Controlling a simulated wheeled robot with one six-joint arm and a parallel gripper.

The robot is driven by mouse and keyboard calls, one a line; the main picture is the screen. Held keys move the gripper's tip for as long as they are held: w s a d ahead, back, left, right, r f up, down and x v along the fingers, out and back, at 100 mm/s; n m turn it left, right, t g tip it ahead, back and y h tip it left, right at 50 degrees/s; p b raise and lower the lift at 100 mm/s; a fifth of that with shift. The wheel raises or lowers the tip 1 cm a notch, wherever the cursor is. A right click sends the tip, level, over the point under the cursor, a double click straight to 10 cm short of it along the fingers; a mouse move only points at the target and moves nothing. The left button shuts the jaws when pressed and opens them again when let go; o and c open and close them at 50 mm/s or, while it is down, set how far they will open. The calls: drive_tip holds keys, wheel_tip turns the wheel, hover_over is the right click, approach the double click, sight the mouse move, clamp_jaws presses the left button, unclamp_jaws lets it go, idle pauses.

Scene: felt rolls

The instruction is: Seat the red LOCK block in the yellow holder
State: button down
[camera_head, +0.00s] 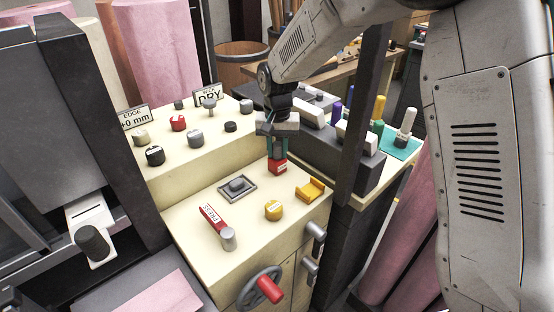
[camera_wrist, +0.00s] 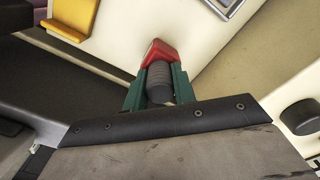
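The red LOCK block (camera_head: 278,167) is at my gripper's tips, over the back part of the cream panel. In the wrist view the red block (camera_wrist: 160,49) has a grey ribbed stem (camera_wrist: 159,80) with a green finger close on each side. My gripper (camera_head: 277,150) points down and looks shut on this stem. I cannot tell whether the block touches the panel. The yellow holder (camera_head: 311,189) sits on the panel, to the right of and nearer than the block, apart from it. The wrist view shows the holder (camera_wrist: 76,19) at top left.
On the panel (camera_head: 190,205) are a grey button on a square plate (camera_head: 237,187), a red PRESS lever (camera_head: 213,218) and a yellow knob (camera_head: 273,210). A dark post (camera_head: 360,120) stands to the right. Several knobs fill the raised step behind.

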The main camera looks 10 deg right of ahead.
drive_tip(key=shift+r, duration=0.25)
drive_tip(key=shift+r, duration=0.75)
drive_tip(key=shift+r, duration=0.15)
drive_tip(key=shift+r, duration=2.35)
drive_tip(key=shift+r, duration=0.1)
drive_tip(key=s+d+r, duration=0.5)
drive_tip(key=s+d, duration=0.2)
drive_tip(key=s, duration=0.3)
drive_tip(key=shift+s+d, duration=0.15)
drive_tip(key=shift+s, duration=0.25)
